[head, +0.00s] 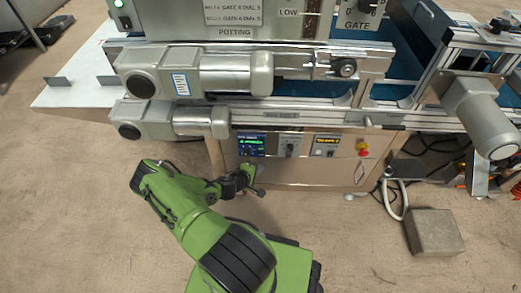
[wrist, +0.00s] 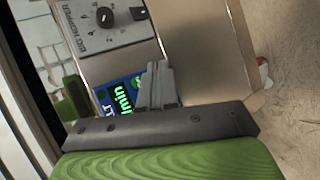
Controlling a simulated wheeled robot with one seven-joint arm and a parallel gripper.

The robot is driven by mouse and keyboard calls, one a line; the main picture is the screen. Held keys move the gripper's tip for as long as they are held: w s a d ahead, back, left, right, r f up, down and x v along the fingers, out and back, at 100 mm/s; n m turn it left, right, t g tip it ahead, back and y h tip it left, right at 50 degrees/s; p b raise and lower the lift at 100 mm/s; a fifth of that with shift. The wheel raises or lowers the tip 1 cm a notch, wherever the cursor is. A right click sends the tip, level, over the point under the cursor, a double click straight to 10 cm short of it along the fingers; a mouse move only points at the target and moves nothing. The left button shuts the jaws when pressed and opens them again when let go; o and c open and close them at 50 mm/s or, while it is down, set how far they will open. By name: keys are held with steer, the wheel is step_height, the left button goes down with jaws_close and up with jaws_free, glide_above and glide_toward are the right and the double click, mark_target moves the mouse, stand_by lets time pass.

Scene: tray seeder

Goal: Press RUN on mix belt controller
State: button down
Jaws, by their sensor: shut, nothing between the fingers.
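My gripper (head: 256,190) is in front of the lower cabinet in the head view, below and near a small controller screen (head: 251,145). The screen is blue with green text; its small lettering is too small to read, so I cannot confirm it is the mix belt controller. In the wrist view my gripper (wrist: 160,82) has its fingers together, empty, overlapping the blue screen (wrist: 121,100) with large green text. The fingers hide part of the screen, and no RUN key can be made out. I cannot tell whether the fingertips touch it.
The knob plate also shows in the wrist view (wrist: 105,22). Motors (head: 172,121) overhang above. A grey block (head: 434,232) and white hose lie on the floor at right.

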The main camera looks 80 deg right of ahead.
mark_target(261, 148)
steer(key=shift+w+d+b, duration=0.25)
steer(key=shift+d+b, duration=0.05)
steer(key=shift+d, duration=0.7)
steer(key=shift+w+d+b, duration=0.2)
steer(key=shift+d+b, duration=0.15)
steer(key=shift+d, duration=0.7)
steer(key=shift+w+d+b, duration=0.25)
steer(key=shift+d+b, duration=0.05)
steer(key=shift+d, duration=0.7)
steer(key=shift+w+d, duration=0.1)
steer(key=shift+d, duration=0.3)
